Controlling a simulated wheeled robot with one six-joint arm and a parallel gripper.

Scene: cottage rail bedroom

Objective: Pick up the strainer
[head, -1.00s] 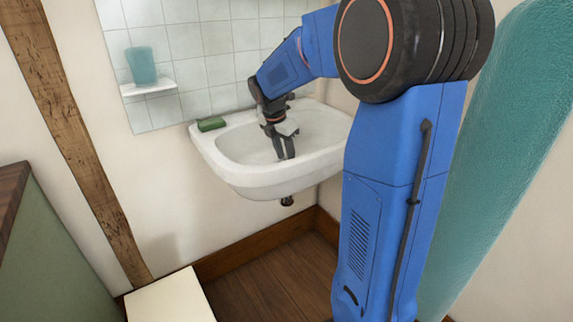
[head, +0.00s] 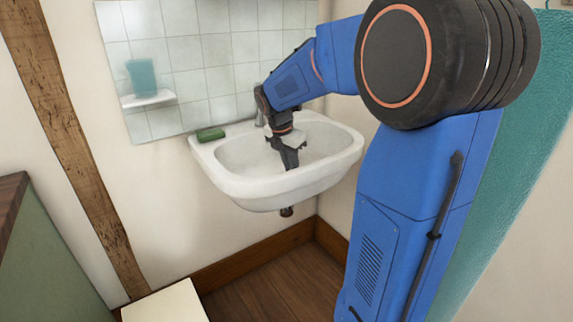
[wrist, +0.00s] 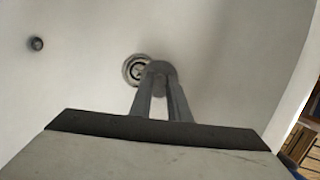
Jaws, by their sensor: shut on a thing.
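My gripper (head: 290,163) points down into the white sink (head: 228,190) in the head view. In the wrist view its two fingers (wrist: 160,70) come together at the tips. A small round metal strainer (wrist: 133,68) with concentric rings shows right behind and to the left of the fingertips, low in the basin. The gripper is shut on the strainer. The fingertips hide its right part. I cannot tell whether the strainer touches the basin floor. In the head view the strainer is too small or hidden to make out.
A dark round hole (wrist: 36,43) is in the basin wall. A green soap or sponge (head: 210,134) lies on the sink's left rim. A faucet (head: 259,110) stands behind my gripper. A teal cup (head: 142,77) sits on a small wall shelf (head: 148,99). A teal curtain (head: 530,110) hangs right.

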